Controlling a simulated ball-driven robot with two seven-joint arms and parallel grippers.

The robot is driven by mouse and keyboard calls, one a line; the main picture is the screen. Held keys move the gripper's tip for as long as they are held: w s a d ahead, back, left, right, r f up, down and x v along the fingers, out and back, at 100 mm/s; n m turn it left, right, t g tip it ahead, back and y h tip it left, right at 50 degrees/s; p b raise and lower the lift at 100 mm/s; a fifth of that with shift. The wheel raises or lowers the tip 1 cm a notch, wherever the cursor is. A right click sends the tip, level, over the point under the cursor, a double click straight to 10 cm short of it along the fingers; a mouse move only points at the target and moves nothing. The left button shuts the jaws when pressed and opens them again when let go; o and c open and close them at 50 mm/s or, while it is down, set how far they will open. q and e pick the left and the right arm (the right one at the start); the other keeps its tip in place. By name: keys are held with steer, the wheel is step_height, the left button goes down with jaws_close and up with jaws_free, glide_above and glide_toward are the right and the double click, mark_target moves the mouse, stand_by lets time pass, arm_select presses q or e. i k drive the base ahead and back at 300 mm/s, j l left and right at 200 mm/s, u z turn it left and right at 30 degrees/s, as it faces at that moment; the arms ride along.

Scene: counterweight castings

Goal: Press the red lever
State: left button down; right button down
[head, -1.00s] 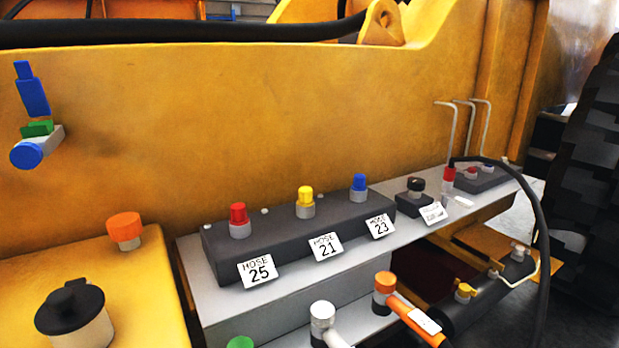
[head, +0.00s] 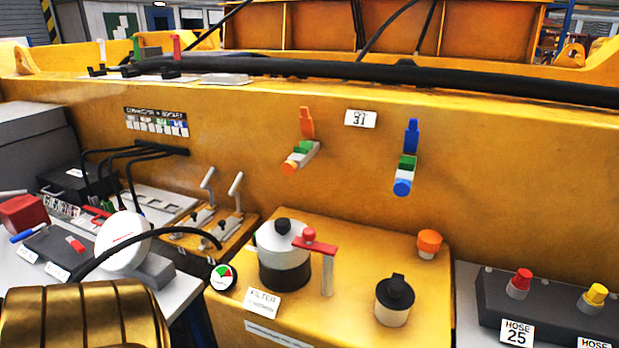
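A slim red lever (head: 177,47) stands upright on a black base at the back left, on top of the yellow body. A green lever (head: 137,48) and a white lever (head: 102,50) stand to its left on similar bases. A second red handle, a flat bar with a round knob (head: 314,244), sits on a grey post beside the white and black filter canister (head: 283,262). Neither of my grippers shows in the head view, so their state is hidden.
A thick black hose (head: 400,70) runs along the top of the yellow body. Orange (head: 299,155) and blue (head: 406,170) handles stick out of its front face. Two white-handled levers (head: 236,185) stand left of the filter. A ribbed gold shape (head: 80,318) fills the lower left corner.

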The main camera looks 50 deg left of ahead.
mark_target(74, 245)
steer(key=u, duration=3.05)
